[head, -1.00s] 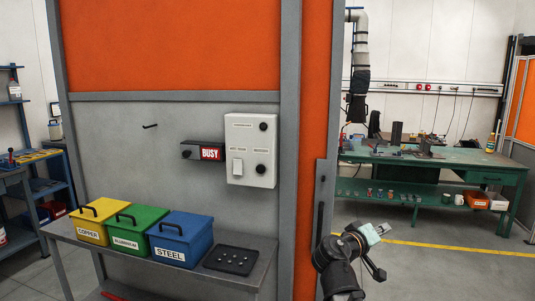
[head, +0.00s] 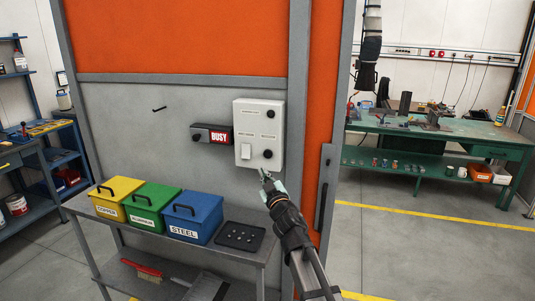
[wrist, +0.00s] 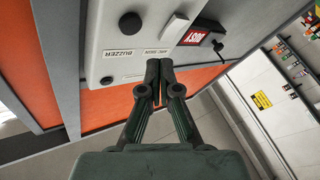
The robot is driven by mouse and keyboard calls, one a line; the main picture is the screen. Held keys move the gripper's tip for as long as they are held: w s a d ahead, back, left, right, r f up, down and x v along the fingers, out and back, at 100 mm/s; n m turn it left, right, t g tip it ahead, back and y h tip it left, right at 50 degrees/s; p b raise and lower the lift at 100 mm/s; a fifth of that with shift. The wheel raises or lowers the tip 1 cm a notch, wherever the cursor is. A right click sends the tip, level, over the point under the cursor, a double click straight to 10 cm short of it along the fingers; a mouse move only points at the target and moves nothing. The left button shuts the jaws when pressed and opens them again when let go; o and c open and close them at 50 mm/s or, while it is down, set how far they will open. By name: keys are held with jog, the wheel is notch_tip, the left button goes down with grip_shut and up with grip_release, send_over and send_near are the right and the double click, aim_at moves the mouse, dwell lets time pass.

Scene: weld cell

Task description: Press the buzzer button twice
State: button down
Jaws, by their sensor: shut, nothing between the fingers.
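A white control box (head: 244,112) hangs on the grey panel. The black round buzzer button (head: 267,154) sits low on its right side, beside a white rocker switch (head: 246,151). My gripper (head: 264,173) is shut and empty, with its tips near the box's lower edge, just below the button in the picture. In the wrist view the picture is upside down: the button (wrist: 131,25) is up and left of my shut fingertips (wrist: 158,66), near the BUZZER label (wrist: 123,78). The fingers appear apart from the button; the exact gap to the box cannot be told.
A dark BUSY sign (head: 217,137) is mounted left of the box. Below stands a grey bench (head: 255,257) with yellow (head: 115,203), green (head: 149,211) and blue (head: 191,222) bins and a black tray (head: 240,236). An orange-edged post stands right of the box.

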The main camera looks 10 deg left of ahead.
aim_at(268, 154)
jog(key=s+a+r+n+y, duration=0.1)
jog(key=s+a+r+y, duration=0.1)
jog(key=shift+g+y, duration=0.3)
jog(key=shift+w, duration=0.2)
jog(key=shift+w+d+p, duration=0.15)
jog(key=shift+w+p, duration=0.05)
jog(key=shift+w, duration=1.25)
jog(key=shift+w+d+p, duration=0.15)
jog(key=shift+w+d, duration=0.05)
jog(key=shift+w, duration=1.2)
jog(key=shift+w+d+p, duration=0.15)
jog(key=shift+w+p, duration=0.05)
jog(key=shift+w, duration=1.25)
jog(key=shift+w+p, duration=0.3)
jog(key=shift+w, duration=0.1)
